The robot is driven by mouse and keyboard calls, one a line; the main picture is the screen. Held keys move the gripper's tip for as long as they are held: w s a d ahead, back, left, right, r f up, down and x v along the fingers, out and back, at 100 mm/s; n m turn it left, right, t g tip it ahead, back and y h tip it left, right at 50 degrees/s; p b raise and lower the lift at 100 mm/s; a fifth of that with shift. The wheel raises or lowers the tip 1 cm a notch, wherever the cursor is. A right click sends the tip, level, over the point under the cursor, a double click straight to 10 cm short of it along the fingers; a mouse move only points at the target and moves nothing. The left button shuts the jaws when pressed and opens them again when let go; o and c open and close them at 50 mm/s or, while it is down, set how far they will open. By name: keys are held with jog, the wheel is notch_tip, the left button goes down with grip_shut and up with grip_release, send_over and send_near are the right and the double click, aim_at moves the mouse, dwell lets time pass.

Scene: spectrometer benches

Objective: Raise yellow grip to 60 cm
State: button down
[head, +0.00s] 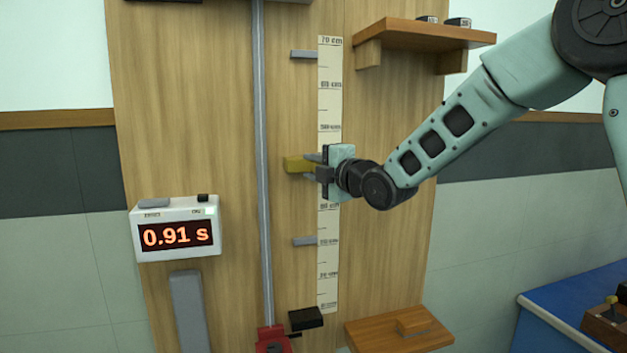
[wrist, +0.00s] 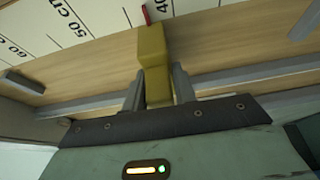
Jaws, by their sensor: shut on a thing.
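The yellow grip (head: 297,164) is a small block beside the vertical rail (head: 262,180) on the wooden board. My gripper (head: 311,168) reaches in from the right and is shut on it, in front of the height scale (head: 329,105). In the wrist view the yellow grip (wrist: 152,50) sits between both fingers of my gripper (wrist: 157,88). A small red pointer (wrist: 146,15) by the grip stands close to the 40 mark on the scale. The 60 cm mark is higher up the scale. My gripper hides part of the scale in the head view.
Two grey pegs (head: 303,54) and (head: 304,241) stick out left of the scale, above and below the grip. A wooden shelf (head: 425,35) is at upper right. A timer (head: 175,254) reads 0.91 s. A red clamp (head: 272,339) is at the rail's foot.

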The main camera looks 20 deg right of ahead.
notch_tip(320, 180, up, 17)
jog(key=p, duration=0.3)
jog(key=shift+r+p, duration=0.1)
jog(key=shift+p, duration=0.25)
jog(key=c, duration=1.2)
grip_release()
jog(key=shift+c, duration=0.2)
jog(key=shift+s, duration=0.1)
jog(key=b+v, duration=0.4)
jog(key=v, duration=1.3)
jog(key=shift+s, duration=0.1)
